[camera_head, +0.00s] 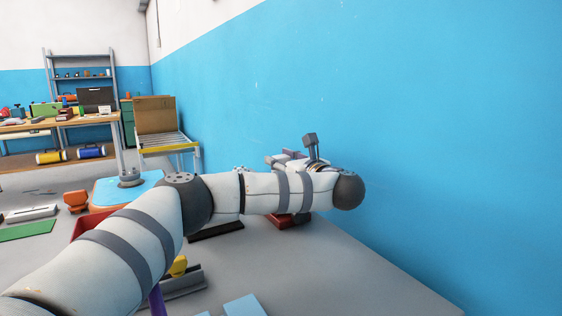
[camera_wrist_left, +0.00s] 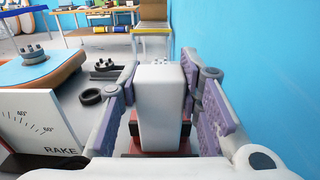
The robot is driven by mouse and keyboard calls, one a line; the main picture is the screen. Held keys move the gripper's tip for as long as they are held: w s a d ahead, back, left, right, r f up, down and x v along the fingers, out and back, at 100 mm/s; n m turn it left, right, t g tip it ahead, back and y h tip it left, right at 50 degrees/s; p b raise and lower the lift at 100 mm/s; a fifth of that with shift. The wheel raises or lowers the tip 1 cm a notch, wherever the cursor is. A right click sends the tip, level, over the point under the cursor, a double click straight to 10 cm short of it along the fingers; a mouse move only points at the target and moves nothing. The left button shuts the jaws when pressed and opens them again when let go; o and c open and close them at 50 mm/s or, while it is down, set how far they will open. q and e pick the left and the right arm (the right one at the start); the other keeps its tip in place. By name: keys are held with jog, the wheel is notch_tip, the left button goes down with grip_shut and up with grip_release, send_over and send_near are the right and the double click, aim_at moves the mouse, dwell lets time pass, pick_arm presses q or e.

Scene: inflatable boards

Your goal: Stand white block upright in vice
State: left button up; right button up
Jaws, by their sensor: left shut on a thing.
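The white block (camera_wrist_left: 160,110) stands upright in the left wrist view, with small dark marks on its top. It is between the purple-padded fingers of my left gripper (camera_wrist_left: 159,76), which is shut on it. Red and dark parts, likely the vice (camera_wrist_left: 136,146), show at both sides of the block's lower end. Whether the block's base is seated between the jaws is hidden. In the head view my left gripper (camera_head: 291,157) is over the bench near the blue wall, and my forearm hides the block. A red part of the vice (camera_head: 284,222) shows below my wrist. My right gripper is out of view.
The blue wall (camera_wrist_left: 240,60) runs close along the right. A white RAKE scale board (camera_wrist_left: 40,125) and a black ring (camera_wrist_left: 90,96) are left of the gripper. A yellow item (camera_head: 178,266) lies near my arm. The bench's right front (camera_head: 350,280) is clear.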

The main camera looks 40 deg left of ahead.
pick_arm(q)
jog(key=shift+f, duration=0.2)
jog(key=shift+f, duration=0.35)
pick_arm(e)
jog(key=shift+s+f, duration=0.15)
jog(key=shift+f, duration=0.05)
pick_arm(q)
jog(key=shift+f+b, duration=0.45)
jog(key=shift+f, duration=0.15)
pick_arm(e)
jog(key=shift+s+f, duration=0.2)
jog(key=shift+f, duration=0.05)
